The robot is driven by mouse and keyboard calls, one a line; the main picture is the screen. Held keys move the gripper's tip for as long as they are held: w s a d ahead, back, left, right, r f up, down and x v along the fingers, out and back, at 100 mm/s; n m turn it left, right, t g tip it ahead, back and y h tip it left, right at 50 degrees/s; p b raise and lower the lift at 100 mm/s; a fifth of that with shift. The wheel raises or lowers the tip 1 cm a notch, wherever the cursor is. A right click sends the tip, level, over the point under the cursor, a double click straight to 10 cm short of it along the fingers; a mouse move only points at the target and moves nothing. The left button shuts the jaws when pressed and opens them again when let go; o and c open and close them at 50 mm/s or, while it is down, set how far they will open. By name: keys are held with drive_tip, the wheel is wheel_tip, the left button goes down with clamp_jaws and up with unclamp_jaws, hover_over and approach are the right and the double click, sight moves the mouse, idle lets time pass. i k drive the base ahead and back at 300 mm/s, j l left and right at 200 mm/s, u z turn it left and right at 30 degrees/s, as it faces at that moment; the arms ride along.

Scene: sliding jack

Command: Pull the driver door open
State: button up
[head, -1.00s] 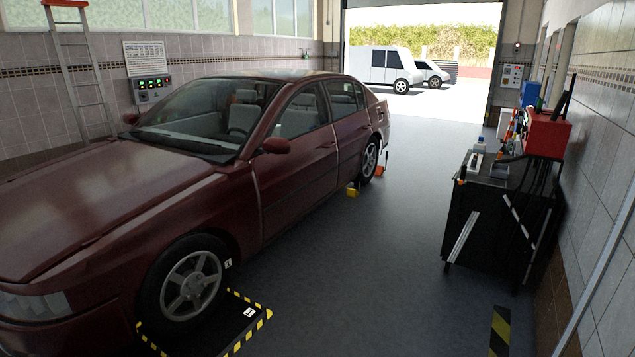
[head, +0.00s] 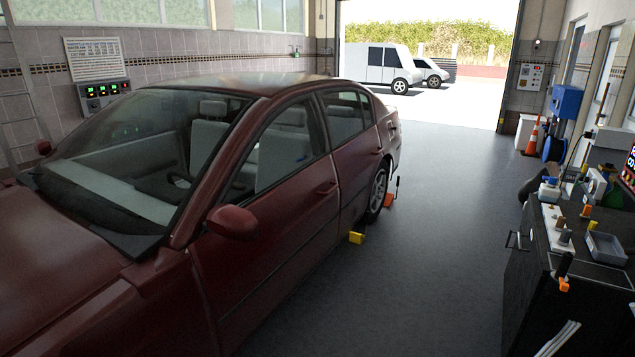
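A dark red car (head: 150,262) fills the left half of the head view, its hood towards me. The driver door (head: 265,262) is on the side facing the open floor and looks shut, flush with the body. Its handle (head: 327,188) sits near the rear edge of the door, below the window. The side mirror (head: 233,222) sticks out at the door's front corner. The lower front of the car is cut off by the frame. My gripper is not in view.
Clear grey floor (head: 430,230) runs beside the car to the open garage doorway. A dark workbench (head: 520,265) with tools stands at the right. A yellow block (head: 356,238) and an orange jack (head: 389,200) are by the rear wheel (head: 378,190).

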sight(247, 257)
drive_tip(key=i+u, duration=0.1)
drive_tip(key=i, duration=0.6)
drive_tip(key=i+l, duration=0.15)
drive_tip(key=i, duration=0.6)
drive_tip(key=i+l+u, duration=0.15)
drive_tip(key=i, duration=0.55)
drive_tip(key=i+l+u, duration=0.15)
drive_tip(key=i+u, duration=0.25)
drive_tip(key=i+l+u, duration=0.35)
drive_tip(key=i, duration=0.15)
drive_tip(key=i+l+u, duration=0.8)
drive_tip(key=k+l, duration=0.1)
